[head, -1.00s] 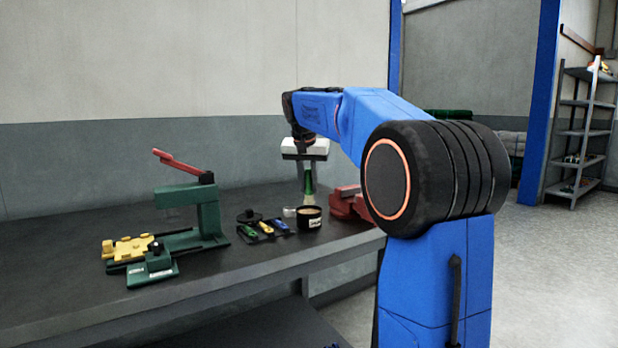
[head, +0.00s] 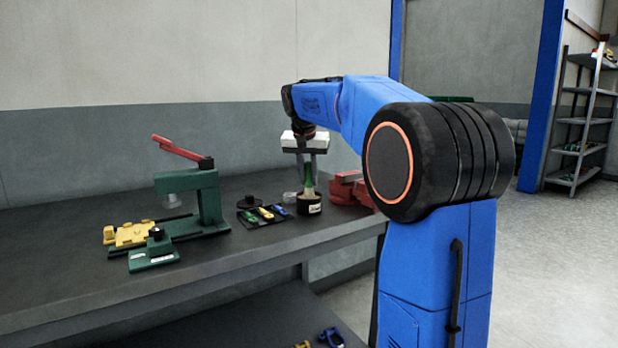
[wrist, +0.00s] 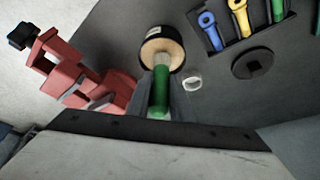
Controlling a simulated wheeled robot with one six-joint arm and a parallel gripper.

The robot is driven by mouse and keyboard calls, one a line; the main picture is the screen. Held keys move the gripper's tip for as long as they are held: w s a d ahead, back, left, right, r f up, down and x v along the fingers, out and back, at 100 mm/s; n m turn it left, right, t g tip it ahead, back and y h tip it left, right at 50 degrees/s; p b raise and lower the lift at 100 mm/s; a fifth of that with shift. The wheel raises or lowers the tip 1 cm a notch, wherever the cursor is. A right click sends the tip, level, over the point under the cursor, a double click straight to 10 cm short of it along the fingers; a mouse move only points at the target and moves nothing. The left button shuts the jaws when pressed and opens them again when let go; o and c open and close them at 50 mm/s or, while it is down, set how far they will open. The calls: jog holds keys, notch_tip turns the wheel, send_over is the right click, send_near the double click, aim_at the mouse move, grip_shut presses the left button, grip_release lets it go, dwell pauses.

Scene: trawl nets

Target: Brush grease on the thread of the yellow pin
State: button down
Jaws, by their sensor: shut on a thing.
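My gripper (head: 308,172) is shut on the green handle of a brush (head: 308,188), which points down. In the wrist view, the brush (wrist: 160,90) has pale bristles that overlap the pale grease in the open black tin (wrist: 178,42). The tin (head: 310,207) stands on the bench directly under the brush. The bristles are at or in its mouth; how deep I cannot tell. The yellow pin (head: 265,213) lies in a dark tray between a green and a blue one, left of the tin. It also shows in the wrist view (wrist: 239,14); its thread is not clear.
A red vise (head: 352,190) stands right of the tin. A small pale ring (wrist: 192,82) and a black lid (wrist: 253,64) lie near the tin and tray. A green press (head: 208,200) with a red lever and a yellow plate (head: 132,234) stand at the left.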

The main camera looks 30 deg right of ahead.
jog(key=shift+f, duration=0.6)
dwell(1.6)
jog(key=shift+r, duration=0.15)
jog(key=shift+r, duration=3.4)
